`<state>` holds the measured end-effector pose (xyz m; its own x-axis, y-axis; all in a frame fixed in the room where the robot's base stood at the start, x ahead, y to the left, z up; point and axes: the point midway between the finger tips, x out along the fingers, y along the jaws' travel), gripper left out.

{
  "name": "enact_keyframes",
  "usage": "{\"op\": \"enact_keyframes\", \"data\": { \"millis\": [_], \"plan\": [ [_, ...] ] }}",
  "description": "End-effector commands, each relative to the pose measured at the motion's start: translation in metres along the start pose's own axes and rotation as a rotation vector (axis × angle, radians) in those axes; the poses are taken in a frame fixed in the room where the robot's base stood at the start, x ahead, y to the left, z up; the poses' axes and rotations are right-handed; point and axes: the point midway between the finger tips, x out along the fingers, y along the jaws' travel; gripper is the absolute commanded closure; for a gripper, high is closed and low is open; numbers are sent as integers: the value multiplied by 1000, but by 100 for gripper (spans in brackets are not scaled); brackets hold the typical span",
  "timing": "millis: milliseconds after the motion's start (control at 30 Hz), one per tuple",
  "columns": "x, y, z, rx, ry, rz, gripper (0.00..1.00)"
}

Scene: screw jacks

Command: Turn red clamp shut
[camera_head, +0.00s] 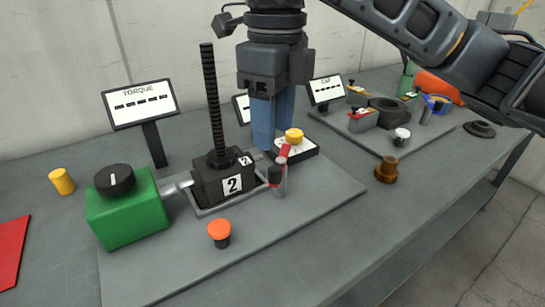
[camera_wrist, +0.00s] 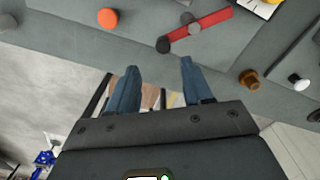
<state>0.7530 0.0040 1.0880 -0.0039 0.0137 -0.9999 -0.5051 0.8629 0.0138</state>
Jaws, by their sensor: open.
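The red clamp is a red bar (camera_head: 284,153) with a dark knob at one end, on a grey post beside the black screw jack (camera_head: 222,182) marked 2. In the wrist view the red bar (camera_wrist: 208,25) lies slantwise above the right fingertip, its dark knob at the lower left end. My gripper (camera_head: 268,148) points down with blue fingers, near the clamp and beyond the jack in the head view. In the wrist view my gripper (camera_wrist: 159,66) is open, nothing between its fingertips, and the bar is outside the gap. The jack is not seen there.
The tall threaded screw (camera_head: 211,100) rises left of my gripper. A green box (camera_head: 127,209) with a dial stands left, an orange button (camera_head: 219,229) in front. A yellow button (camera_head: 294,135) is close behind the clamp. A brown fitting (camera_head: 387,169) stands right; the front plate is mostly clear.

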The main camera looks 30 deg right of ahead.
Motion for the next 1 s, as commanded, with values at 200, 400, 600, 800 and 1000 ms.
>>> {"op": "enact_keyframes", "data": {
  "millis": [200,400,600,800,1000],
  "plan": [
    [17,-4,-1,9,6,-14,50],
    [48,-4,-2,7,6,-11,50],
    [70,-4,-2,7,6,-12,50],
    [77,-4,-1,7,5,-14,50],
    [77,-4,-1,7,4,-14,52]
  ]
}}
